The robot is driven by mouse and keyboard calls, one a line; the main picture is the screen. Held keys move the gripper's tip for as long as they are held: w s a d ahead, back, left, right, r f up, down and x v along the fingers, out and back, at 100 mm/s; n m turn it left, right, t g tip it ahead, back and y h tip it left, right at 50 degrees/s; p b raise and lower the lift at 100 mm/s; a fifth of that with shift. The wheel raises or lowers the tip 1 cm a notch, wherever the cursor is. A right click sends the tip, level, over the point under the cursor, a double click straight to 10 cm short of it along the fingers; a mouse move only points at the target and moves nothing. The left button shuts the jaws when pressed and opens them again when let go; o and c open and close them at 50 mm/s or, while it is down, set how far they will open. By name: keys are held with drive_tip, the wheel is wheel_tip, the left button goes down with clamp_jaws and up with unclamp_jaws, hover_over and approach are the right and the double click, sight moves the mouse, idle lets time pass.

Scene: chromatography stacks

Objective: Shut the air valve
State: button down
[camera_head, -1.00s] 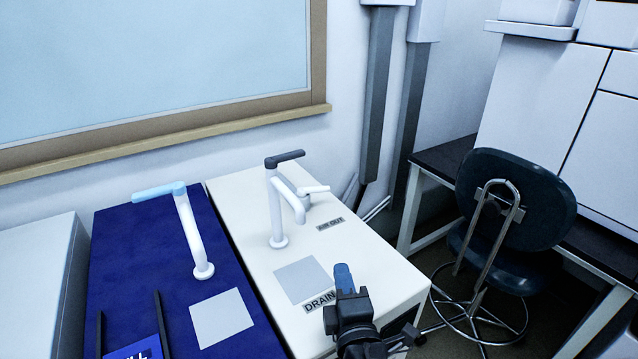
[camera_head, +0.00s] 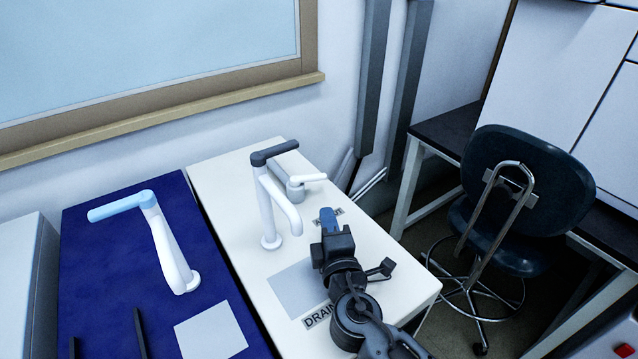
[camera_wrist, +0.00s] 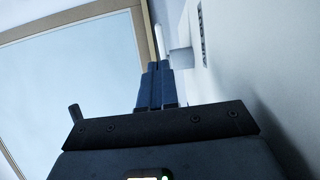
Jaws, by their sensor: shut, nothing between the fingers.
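The air valve (camera_head: 291,188) is a grey cylindrical body with a white lever (camera_head: 309,178), at the back of the white worktop, behind the dark-handled tap. The lever points right in the head view. In the wrist view, the grey body (camera_wrist: 181,58) and white lever (camera_wrist: 158,42) show just beyond my fingertips. My gripper (camera_head: 327,213) has blue fingers, shut and empty, above the worktop in front of the valve and apart from it. It covers part of the AIR OUT label (camera_head: 338,211). In the wrist view, the fingers (camera_wrist: 154,68) lie side by side.
A white tap with a dark handle (camera_head: 275,152) stands left of my gripper. A white tap with a light-blue handle (camera_head: 125,205) stands on the blue worktop (camera_head: 90,250). A DRAIN label (camera_head: 317,316) lies near my arm. A chair (camera_head: 525,200) stands right; wall and window frame are behind.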

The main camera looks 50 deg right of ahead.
sight(317, 180)
drive_tip(key=p+x, duration=0.2)
drive_tip(key=x, duration=0.8)
